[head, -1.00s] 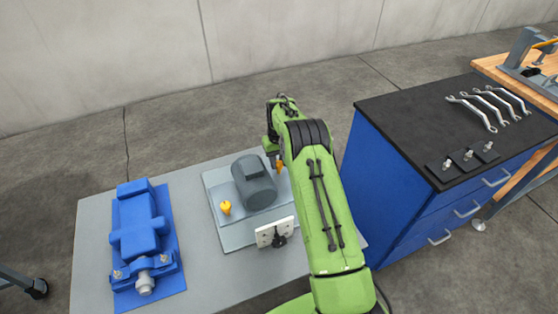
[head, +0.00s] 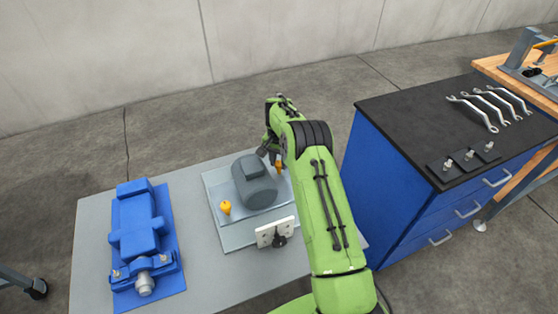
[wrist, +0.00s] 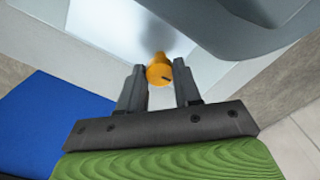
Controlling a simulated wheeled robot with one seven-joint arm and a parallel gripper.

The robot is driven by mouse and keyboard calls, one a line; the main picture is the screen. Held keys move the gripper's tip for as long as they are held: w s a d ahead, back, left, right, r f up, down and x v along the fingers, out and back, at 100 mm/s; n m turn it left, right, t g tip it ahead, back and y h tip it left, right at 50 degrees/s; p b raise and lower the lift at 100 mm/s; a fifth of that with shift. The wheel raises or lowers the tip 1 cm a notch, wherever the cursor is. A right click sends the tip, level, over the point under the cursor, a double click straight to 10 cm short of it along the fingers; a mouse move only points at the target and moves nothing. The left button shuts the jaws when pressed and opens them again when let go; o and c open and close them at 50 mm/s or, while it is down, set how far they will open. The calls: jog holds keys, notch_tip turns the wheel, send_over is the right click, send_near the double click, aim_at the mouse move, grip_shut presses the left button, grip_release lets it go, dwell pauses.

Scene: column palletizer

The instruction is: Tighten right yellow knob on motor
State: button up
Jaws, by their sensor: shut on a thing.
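The right yellow knob (head: 279,167) stands beside the grey motor (head: 255,183), on its right side. In the wrist view the knob (wrist: 159,71) sits between the two dark fingers of my gripper (wrist: 158,66). My gripper (head: 268,156) is shut on this knob, with my green arm coming over from the right. The left yellow knob (head: 225,207) stands free on the other side of the motor. The motor rests on a light grey plate (head: 235,240). My arm partly hides the right side of the plate.
A blue machine unit (head: 140,230) lies on the left of the grey table (head: 92,235). A white plate with a black knob (head: 276,233) is in front of the motor. A blue cabinet (head: 390,190) with several wrenches (head: 488,106) on its black top stands at the right.

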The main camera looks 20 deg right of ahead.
aim_at(279, 163)
jog(key=shift+r+m, duration=0.1)
jog(key=shift+m, duration=0.2)
jog(key=o, duration=1)
jog(key=shift+o, duration=0.2)
notch_tip(279, 163, up, 16)
jog(key=p, duration=0.3)
jog(key=shift+f, duration=0.2)
